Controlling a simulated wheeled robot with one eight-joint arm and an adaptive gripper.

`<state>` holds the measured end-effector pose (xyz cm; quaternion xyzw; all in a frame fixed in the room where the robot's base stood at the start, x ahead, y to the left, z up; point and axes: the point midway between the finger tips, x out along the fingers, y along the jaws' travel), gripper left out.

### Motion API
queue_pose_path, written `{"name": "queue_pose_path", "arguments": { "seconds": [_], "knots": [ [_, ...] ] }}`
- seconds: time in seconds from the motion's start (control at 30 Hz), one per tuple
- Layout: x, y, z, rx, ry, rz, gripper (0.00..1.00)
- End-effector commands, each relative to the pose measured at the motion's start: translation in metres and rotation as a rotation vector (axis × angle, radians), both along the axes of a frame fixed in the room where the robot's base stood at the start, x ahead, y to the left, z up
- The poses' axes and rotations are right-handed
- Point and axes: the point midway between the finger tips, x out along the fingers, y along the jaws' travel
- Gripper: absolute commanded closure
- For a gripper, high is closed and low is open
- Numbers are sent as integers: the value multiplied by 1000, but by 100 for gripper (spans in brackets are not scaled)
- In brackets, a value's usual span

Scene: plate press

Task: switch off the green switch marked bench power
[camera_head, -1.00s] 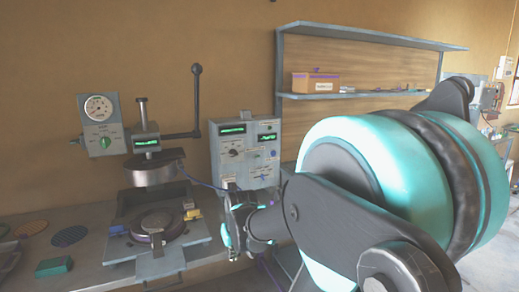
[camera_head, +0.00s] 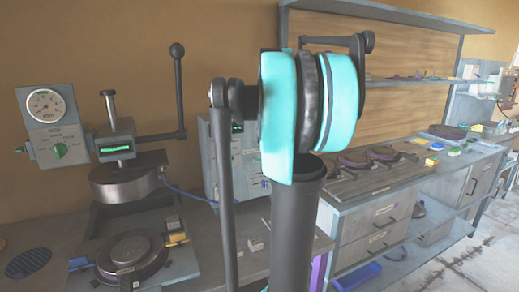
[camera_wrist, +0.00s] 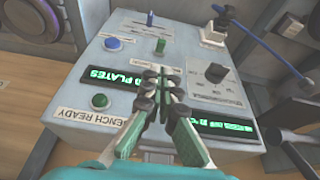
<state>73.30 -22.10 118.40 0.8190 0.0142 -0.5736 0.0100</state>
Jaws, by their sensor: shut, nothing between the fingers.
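A grey control box (camera_wrist: 75,85) fills much of the wrist view. A small upright green switch (camera_wrist: 160,45) stands on its panel; its label is too small to read. My gripper (camera_wrist: 163,75) is shut and empty, its fingertips over the panel just below that switch in the picture. I cannot tell whether they touch the panel. In the head view the control box (camera_head: 210,165) is mostly hidden behind my arm, and my gripper does not show there.
A blue knob (camera_wrist: 113,43), a black knob (camera_wrist: 215,73) and a green button or lamp (camera_wrist: 99,100) by "BENCH READY" share the panel. A blue cable (camera_wrist: 265,45) runs beside it. The press (camera_head: 130,185) stands left, a drawer bench (camera_head: 385,215) right.

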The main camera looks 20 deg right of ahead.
Motion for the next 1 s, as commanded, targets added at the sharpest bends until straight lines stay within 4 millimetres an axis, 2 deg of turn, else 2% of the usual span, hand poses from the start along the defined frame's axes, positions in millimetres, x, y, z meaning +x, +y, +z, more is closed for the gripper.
{"name": "queue_pose_path", "arguments": {
  "seconds": [0.3,0.47,0.8,1.0],
  "knots": [
    [0,0,0,0,0,0,100],
    [3,0,-8,0,0,0,100],
    [23,0,-61,0,-1,-1,100],
    [32,1,-84,0,-1,0,100]
  ]
}}
